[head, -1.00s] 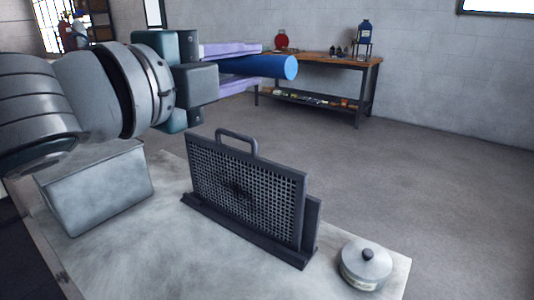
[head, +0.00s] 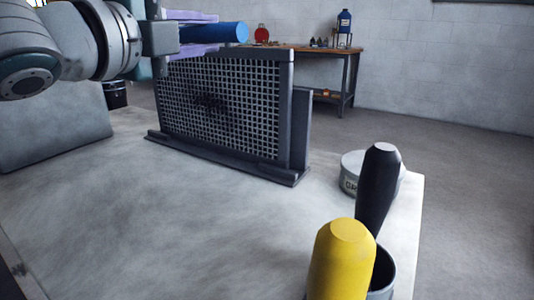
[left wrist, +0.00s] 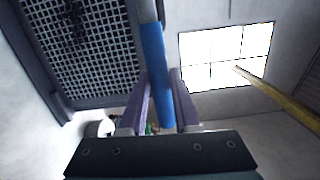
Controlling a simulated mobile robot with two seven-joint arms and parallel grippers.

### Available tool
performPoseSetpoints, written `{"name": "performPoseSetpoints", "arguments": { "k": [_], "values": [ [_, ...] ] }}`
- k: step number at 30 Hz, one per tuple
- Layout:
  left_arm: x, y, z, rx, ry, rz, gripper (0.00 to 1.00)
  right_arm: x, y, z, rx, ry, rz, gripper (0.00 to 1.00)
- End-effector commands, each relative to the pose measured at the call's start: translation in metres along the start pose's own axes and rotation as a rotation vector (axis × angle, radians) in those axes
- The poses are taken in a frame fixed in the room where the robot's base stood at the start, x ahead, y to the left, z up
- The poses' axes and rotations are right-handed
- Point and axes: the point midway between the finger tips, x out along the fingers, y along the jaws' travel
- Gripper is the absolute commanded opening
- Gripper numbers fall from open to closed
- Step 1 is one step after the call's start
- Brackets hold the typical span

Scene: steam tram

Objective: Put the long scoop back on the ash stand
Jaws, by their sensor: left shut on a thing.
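My left gripper (head: 212,34) is at the upper left of the head view, its purple fingers shut on a blue handle (head: 228,33). In the left wrist view the blue handle (left wrist: 155,70) lies between the fingers and continues into a grey shaft (left wrist: 148,10). This looks like the long scoop; its scoop end is out of sight. In the head view the held handle is above and behind the upright mesh screen (head: 225,105). Which item is the ash stand I cannot tell for sure. My right gripper is not in view.
The screen stands on a pale top (head: 150,220). At its front right are a black handle (head: 377,185), a yellow handle (head: 342,262) and a round lidded tin (head: 355,165). A grey box (head: 55,125) is at left. A workbench (head: 340,65) stands by the far wall.

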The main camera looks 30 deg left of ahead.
Motion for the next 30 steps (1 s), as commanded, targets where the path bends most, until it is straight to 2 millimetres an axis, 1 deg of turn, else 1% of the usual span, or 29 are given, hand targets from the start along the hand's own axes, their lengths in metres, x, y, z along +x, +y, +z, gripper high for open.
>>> {"name": "performPoseSetpoints", "arguments": {
  "k": [1, 3, 9, 12, 15, 20, 23, 27, 30],
  "values": [
    [0.000, 0.020, -0.001, 0.000, -0.001, 0.003, 0.00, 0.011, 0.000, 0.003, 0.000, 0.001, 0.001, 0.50],
    [-0.001, 0.042, -0.002, -0.001, -0.002, 0.003, 0.00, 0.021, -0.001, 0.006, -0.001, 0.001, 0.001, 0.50],
    [-0.001, 0.101, -0.006, -0.001, -0.002, 0.003, 0.00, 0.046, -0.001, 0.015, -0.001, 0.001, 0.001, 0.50],
    [-0.001, 0.122, -0.007, 0.001, -0.001, 0.001, 0.00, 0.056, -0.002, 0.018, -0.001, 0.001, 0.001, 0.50],
    [-0.001, 0.135, -0.008, 0.002, 0.000, -0.001, 0.00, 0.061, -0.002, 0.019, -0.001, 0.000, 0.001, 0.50],
    [-0.001, 0.144, -0.008, 0.004, -0.001, -0.001, 0.00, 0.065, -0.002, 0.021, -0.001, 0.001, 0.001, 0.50],
    [-0.002, 0.158, -0.009, 0.002, -0.001, 0.001, 0.00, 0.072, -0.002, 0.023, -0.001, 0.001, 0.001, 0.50],
    [-0.002, 0.181, -0.011, 0.002, 0.000, 0.000, 0.00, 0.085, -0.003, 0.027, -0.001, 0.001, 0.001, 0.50],
    [-0.002, 0.184, -0.011, 0.005, 0.000, -0.001, 0.00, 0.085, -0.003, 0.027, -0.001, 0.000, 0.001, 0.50]
  ]
}}
